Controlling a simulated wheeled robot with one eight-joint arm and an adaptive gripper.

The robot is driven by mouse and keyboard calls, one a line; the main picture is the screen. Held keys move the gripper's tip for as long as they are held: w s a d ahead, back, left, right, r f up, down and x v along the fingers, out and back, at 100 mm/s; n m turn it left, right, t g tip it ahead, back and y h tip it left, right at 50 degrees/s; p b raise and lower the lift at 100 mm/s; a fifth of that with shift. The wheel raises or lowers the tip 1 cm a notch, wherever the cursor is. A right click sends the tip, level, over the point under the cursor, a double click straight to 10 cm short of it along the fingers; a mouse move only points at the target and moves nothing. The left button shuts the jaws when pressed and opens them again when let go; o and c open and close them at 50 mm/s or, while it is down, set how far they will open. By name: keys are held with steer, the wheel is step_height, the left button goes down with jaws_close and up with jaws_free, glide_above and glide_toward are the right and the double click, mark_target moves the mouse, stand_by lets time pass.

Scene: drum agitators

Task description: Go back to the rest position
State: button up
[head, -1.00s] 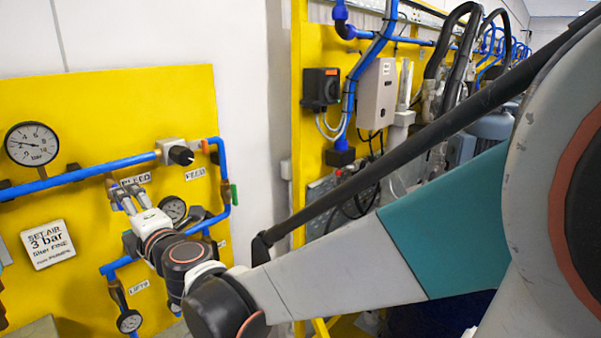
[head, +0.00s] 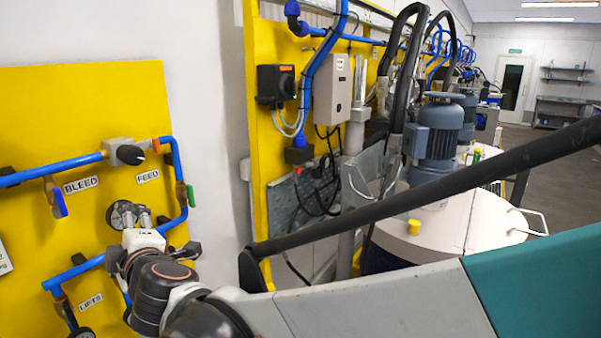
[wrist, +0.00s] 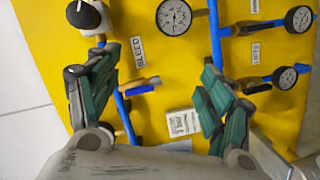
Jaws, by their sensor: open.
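My gripper (head: 138,218) is in front of the yellow gauge panel (head: 90,105) in the head view, at the lower left, below the FEED label. In the wrist view my gripper (wrist: 158,85) has its two green-padded fingers spread wide, with nothing between them but the panel behind. The BLEED valve with its blue handle (wrist: 140,87) shows in the gap between the fingers, apart from them as far as I can tell. My arm crosses the lower part of the head view and hides part of the panel's lower right.
Blue pipes (head: 178,170), a black knob (head: 130,154) and gauges (wrist: 174,16) stand out from the panel. To the right are a grey control box (head: 331,88), a drum lid (head: 480,215) and a motor (head: 437,135). Open floor (head: 540,150) lies at the far right.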

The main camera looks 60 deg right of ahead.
steer(key=s+d+f+m+g+h+b, duration=0.1)
steer(key=s+d+f+m+g+b, duration=0.15)
steer(key=s+f+m, duration=0.5)
steer(key=s+a+f+m+g+y+b, duration=0.1)
steer(key=s+a+f+g+y+b, duration=0.1)
steer(key=f, duration=0.5)
steer(key=s+a+f+m+g+y+b, duration=0.2)
steer(key=s+a+f+g+b, duration=0.1)
steer(key=s+f, duration=0.5)
steer(key=s+a+g, duration=0.1)
steer(key=a, duration=0.1)
steer(key=shift+a+f+g+y+b, duration=0.25)
steer(key=shift+a+g+y+b, duration=0.1)
steer(key=shift+y+b, duration=0.05)
stand_by(5.2)
